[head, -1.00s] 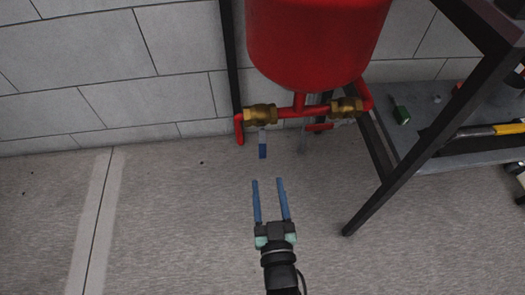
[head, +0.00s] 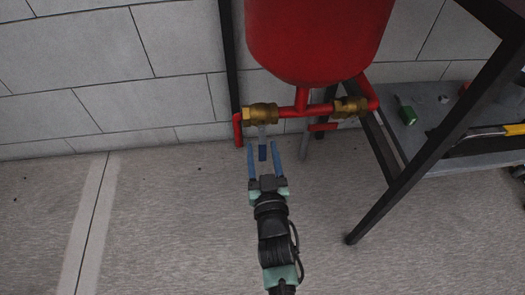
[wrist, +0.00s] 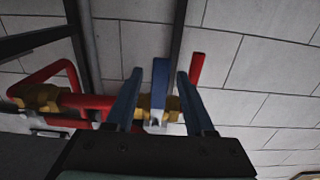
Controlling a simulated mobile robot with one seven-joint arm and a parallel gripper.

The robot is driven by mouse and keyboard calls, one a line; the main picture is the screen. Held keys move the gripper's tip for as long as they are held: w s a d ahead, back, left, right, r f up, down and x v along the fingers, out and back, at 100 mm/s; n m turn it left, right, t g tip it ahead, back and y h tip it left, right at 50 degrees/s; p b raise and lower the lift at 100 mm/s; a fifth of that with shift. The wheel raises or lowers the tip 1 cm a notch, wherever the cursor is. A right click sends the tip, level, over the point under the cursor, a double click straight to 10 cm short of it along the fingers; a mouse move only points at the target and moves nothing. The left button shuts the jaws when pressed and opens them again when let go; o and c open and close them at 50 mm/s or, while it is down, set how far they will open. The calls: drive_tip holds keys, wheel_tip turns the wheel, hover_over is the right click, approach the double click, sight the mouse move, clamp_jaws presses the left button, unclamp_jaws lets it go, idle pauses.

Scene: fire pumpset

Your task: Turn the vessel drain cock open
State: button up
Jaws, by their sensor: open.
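Two brass valves sit on the red pipework under the red vessel (head: 315,40). The left valve (head: 260,113) has a lever with a blue grip (head: 263,153) hanging straight down; I take it as the drain cock. My gripper (head: 263,147) is open, its blue fingers pointing at this valve, one on each side of the grip. In the wrist view the blue grip (wrist: 159,82) shows between the two fingers, with a gap on both sides. The brass body (wrist: 172,106) is partly hidden behind the fingers. Contact with the lever cannot be seen.
The right brass valve (head: 349,106) sits close by on the same pipework. A block wall is behind. The floor at left (head: 150,220) is clear.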

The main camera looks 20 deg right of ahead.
clamp_jaws()
idle(1.3)
